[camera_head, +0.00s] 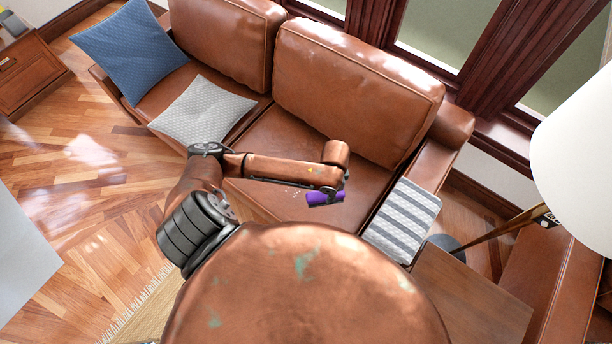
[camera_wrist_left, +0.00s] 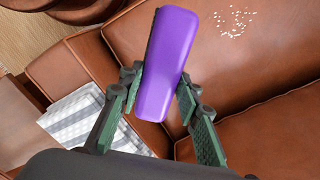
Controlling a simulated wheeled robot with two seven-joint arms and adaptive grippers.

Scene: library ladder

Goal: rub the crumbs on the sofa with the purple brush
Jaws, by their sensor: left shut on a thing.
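The purple brush (camera_head: 325,198) is above the right seat of the brown leather sofa (camera_head: 285,132). My left gripper (camera_head: 333,190) is shut on it. In the left wrist view, the brush (camera_wrist_left: 168,65) sits upright in the picture between the green fingers of the gripper (camera_wrist_left: 158,95). Pale crumbs (camera_wrist_left: 233,21) lie in a small patch on the sofa seat, apart from the brush. In the head view, a few crumbs (camera_head: 296,192) show just left of the brush. The brush's underside is hidden. My right gripper is not in view.
A blue pillow (camera_head: 130,50) and a grey pillow (camera_head: 203,110) lie on the sofa's left part. A striped cloth (camera_head: 402,220) hangs over the right armrest. A lamp (camera_head: 580,140) and a wooden table (camera_head: 470,300) stand at right. The back cushions (camera_head: 355,85) rise behind.

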